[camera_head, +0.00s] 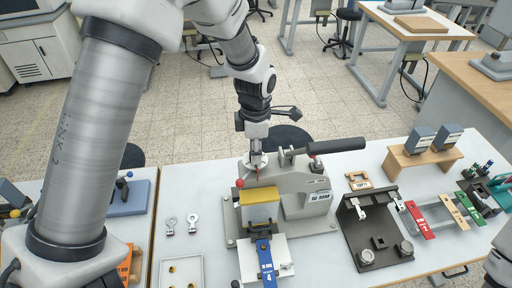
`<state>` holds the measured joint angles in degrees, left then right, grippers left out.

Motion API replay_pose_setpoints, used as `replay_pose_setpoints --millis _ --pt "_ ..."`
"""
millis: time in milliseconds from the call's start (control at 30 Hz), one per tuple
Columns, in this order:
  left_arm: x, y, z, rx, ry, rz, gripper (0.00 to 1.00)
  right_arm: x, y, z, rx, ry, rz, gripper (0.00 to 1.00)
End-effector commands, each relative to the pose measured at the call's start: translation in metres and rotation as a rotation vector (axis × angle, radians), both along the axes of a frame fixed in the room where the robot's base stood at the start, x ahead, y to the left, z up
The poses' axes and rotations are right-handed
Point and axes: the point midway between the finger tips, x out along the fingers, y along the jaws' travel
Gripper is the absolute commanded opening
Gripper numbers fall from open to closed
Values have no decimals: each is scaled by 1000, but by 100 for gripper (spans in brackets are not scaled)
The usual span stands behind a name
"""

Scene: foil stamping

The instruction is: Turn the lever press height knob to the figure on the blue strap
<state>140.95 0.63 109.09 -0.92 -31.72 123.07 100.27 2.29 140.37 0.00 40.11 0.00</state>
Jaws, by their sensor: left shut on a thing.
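The grey lever press (303,199) stands on the white table, with a black-handled lever (337,146) pointing right. Its height knob (257,160) is a small pale disc on top, mostly hidden by my gripper. My left gripper (256,155) comes down from above and is shut on the knob. The blue strap (266,262) lies on the white plate in front of the press, under the yellow block (259,198). A small figure on the strap looks like a 4. The knob's scale is too small to read. My right gripper is not in view.
A black fixture (374,238) stands right of the press. Farther right are coloured straps (419,220) and a wooden stand (422,160) with two grey blocks. Two metal rings (182,225) and a white tray (182,271) lie to the left. The table's back left is clear.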

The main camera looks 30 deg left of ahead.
Motion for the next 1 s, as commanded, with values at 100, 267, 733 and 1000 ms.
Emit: replay_pose_setpoints --millis 100,267,733,1000 --pt "-4 0 -3 0 12 40 0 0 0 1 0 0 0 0" --pt "-4 0 -4 0 13 70 0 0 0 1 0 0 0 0" --pt "-4 0 -4 1 13 77 49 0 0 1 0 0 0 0" --pt "-2 0 -2 0 6 76 57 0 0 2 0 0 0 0"
